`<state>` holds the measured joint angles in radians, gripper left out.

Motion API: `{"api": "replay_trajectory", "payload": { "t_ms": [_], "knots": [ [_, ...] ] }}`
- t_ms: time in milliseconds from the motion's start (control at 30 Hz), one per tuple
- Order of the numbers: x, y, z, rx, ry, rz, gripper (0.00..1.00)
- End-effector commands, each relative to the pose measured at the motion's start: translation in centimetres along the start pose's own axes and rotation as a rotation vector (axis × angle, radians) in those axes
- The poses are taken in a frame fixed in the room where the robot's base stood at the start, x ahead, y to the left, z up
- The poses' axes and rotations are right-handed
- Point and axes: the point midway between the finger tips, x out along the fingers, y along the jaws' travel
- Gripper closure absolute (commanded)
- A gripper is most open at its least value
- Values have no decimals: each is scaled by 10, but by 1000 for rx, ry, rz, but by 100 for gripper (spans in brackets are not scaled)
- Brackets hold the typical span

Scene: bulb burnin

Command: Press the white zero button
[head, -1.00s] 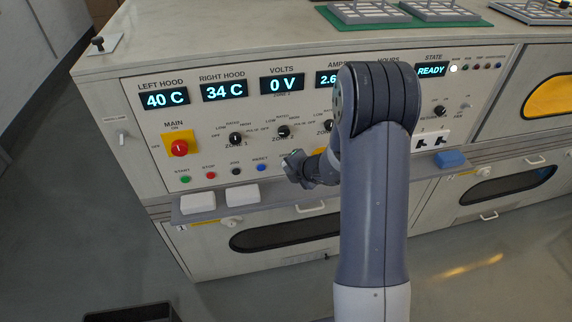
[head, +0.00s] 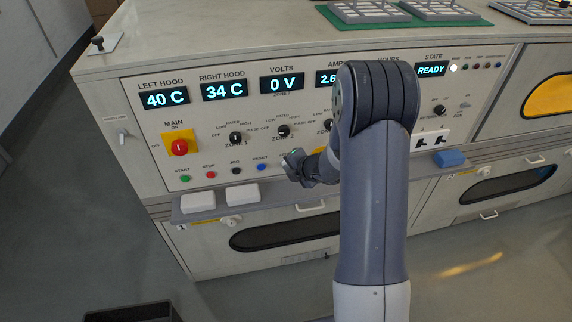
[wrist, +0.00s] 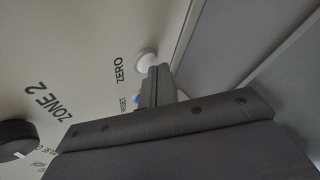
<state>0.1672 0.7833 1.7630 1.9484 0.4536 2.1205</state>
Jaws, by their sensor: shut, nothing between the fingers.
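The white zero button (wrist: 146,62) is a small round cap beside the ZERO label on the panel in the wrist view. My gripper (wrist: 159,72) is shut and empty, its fingertips at the lower right edge of the button in that picture. I cannot tell whether they touch or press it. In the head view my gripper (head: 291,161) is at the lower panel, right of the blue reset button (head: 262,167), and hides the zero button. The reset button also shows partly behind the fingers in the wrist view (wrist: 136,98).
The panel (head: 215,130) carries a red main switch (head: 180,148), several knobs and lit displays. The state display (head: 431,70) reads READY. A narrow shelf (head: 285,194) juts out below the buttons, with white blocks (head: 241,194) on it. A dark knob (wrist: 15,138) is left in the wrist view.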

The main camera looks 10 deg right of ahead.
Motion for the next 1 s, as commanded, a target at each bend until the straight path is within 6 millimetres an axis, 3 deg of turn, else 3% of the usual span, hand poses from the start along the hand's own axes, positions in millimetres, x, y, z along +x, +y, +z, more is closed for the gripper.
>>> {"api": "replay_trajectory", "payload": {
  "t_ms": [567, 1000],
  "knots": [
    [-9, -8, -7, 0, 0, 0, 100],
    [-38, -29, -28, 1, -1, 1, 100]
  ]
}}
